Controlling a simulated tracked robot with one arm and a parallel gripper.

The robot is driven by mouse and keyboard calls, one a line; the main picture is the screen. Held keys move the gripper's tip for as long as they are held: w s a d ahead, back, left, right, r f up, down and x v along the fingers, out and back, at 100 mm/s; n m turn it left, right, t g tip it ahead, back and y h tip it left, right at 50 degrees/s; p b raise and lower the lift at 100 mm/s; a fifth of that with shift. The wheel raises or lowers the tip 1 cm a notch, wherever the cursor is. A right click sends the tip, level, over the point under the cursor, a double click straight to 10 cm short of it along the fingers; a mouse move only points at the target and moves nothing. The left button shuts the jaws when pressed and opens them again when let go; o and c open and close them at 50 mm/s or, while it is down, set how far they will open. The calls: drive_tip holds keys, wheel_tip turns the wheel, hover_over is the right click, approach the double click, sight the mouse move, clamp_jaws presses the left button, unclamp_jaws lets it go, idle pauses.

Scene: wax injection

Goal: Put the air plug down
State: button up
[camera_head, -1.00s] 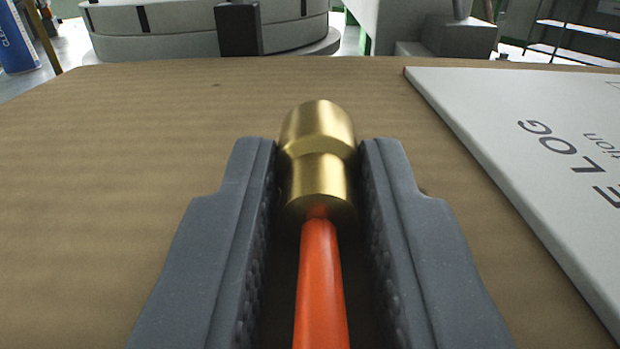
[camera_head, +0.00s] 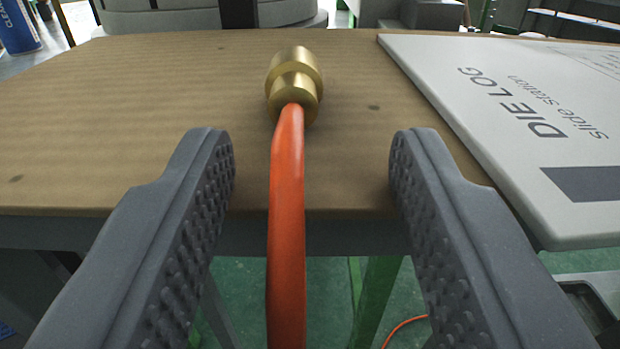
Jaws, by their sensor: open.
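The air plug (camera_head: 294,82) is a brass fitting lying on the brown tabletop (camera_head: 130,110), a little beyond my fingertips. An orange hose (camera_head: 287,210) runs from its near end back toward the camera, between my fingers and over the table's front edge. My gripper (camera_head: 312,150) is open wide, with one grey ribbed finger on each side of the hose. Both fingers are apart from the plug and the hose.
A white "DIE LOG" board (camera_head: 510,110) lies on the table at the right, beside my right finger. A blue can (camera_head: 18,28) stands beyond the table at the far left. The tabletop left of the plug is clear.

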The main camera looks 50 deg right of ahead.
drive_tip(key=v, duration=0.7)
drive_tip(key=shift+w+a, duration=0.1)
drive_tip(key=shift+w, duration=0.05)
